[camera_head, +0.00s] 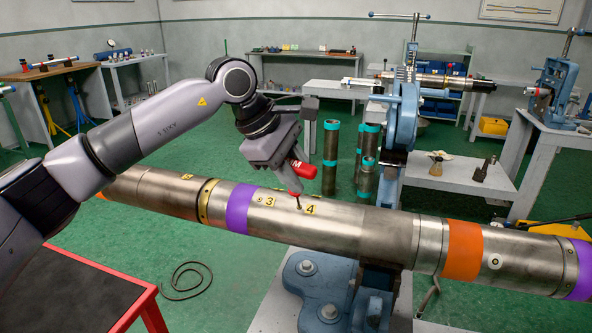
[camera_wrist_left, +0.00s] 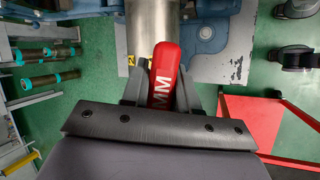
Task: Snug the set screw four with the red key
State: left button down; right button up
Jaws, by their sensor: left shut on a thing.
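My left gripper (camera_head: 282,168) is shut on the red key (camera_head: 303,168), which has a white M on its handle. The key also shows between the fingers in the left wrist view (camera_wrist_left: 164,72). Its thin shaft points down to the steel pipe tool (camera_head: 340,226) beside the yellow label 4 (camera_head: 310,209). The tip appears to be at set screw four, but I cannot tell whether it is seated in it. The yellow label 3 (camera_head: 269,199) lies to the left, near a purple band (camera_head: 240,207). My right gripper is out of view.
A blue pipe vise (camera_head: 404,115) stands behind the pipe, and a blue vise base (camera_head: 318,290) is below it. Teal-banded pipes (camera_head: 331,150) stand on the floor behind. A red-edged table (camera_head: 95,275) is at front left.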

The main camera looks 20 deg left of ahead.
pick_arm(q)
jog(key=shift+f, duration=0.2)
jog(key=shift+b, duration=0.3)
jog(key=shift+n, duration=0.5)
jog(key=shift+r, duration=0.15)
jog(key=shift+r, duration=0.4)
jog(key=shift+s+r+p, duration=0.3)
jog(key=shift+r, duration=0.35)
jog(key=shift+s+r+p, duration=0.3)
jog(key=shift+s+r, duration=0.05)
jog(key=shift+r, duration=0.25)
jog(key=shift+s+r+p, duration=0.3)
jog(key=shift+r, duration=0.35)
jog(key=shift+a, duration=0.1)
